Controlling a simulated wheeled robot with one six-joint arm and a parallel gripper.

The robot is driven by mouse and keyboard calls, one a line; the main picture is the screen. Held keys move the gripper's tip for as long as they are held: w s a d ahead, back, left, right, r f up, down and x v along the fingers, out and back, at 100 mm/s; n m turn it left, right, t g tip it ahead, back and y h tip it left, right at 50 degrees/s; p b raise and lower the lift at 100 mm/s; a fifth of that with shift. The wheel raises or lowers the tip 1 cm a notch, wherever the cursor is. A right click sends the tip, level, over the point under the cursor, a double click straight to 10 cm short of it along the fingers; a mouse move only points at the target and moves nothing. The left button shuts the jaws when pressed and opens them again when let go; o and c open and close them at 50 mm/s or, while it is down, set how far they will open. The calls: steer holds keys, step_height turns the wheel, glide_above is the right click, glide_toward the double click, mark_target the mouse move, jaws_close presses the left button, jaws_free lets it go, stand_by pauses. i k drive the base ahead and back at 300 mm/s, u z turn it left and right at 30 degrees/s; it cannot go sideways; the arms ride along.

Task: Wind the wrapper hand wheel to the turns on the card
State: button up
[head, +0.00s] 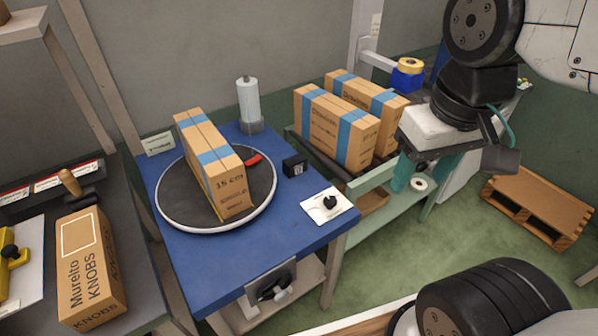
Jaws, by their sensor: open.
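A dark hand wheel (274,287) with a pale handle sits on a grey plate on the front side of the blue wrapper table (190,258). A black round turntable (180,206) with a white rim lies on that table and bears a tan carton (214,165) with blue bands. A small pale card (159,143) stands at the table's back left; its writing is too small to read. A small black counter box (295,165) sits right of the turntable. My gripper (413,180) is open and empty at the right, beside the green stand and well away from the hand wheel.
A white plate with a black knob (330,203) lies on the table's right corner. A film roll (248,101) stands at the back. Banded cartons (335,128) rest on a conveyor to the right. A Muretto carton (88,264) lies left. A pallet (541,207) lies on the floor.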

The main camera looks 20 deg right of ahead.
mark_target(279, 294)
steer(key=u, duration=0.45)
steer(key=k, duration=1.05)
steer(key=z, duration=0.9)
